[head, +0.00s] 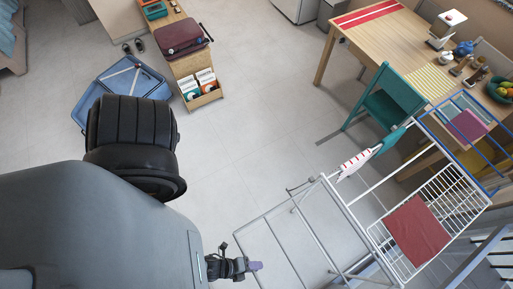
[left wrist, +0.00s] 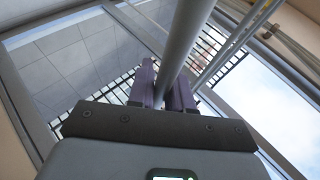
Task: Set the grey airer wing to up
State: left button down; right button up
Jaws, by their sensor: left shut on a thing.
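The airer (head: 352,215) stands at the lower right in the head view, with a white wire rack top. Its grey wing (head: 292,202), a frame of thin tubes, reaches out from the airer's left side. I cannot tell its exact tilt. My left gripper (head: 256,266) is at the wing's outer left edge, its purple fingertips at the tube. In the left wrist view, the purple fingers (left wrist: 162,90) are shut around a grey tube (left wrist: 184,40) of the wing. The fingers hide part of the tube. My right gripper is not in view.
A dark red cloth (head: 417,230) lies on the airer's rack, and a white-and-red cloth (head: 357,163) hangs near its far corner. A blue wing (head: 458,118) is at the airer's far end. A teal chair (head: 390,98) and wooden table (head: 385,42) stand behind. The middle floor is clear.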

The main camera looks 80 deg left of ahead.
pick_arm(q)
jog(key=shift+s+d+r+p, duration=0.1)
jog(key=shift+s+r+p, duration=0.15)
jog(key=shift+r, duration=0.15)
jog(key=shift+s+d+r+p, duration=0.1)
jog(key=shift+s+r+p, duration=0.1)
jog(key=shift+r, duration=0.2)
jog(key=c, duration=1.1)
grip_release()
jog(key=shift+s, duration=0.2)
jog(key=shift+w, duration=0.15)
jog(key=shift+a, duration=0.1)
jog(key=v, duration=1)
jog(key=shift+s+r+b, duration=0.25)
jog(key=shift+r+b, duration=0.05)
jog(key=shift+b, duration=0.05)
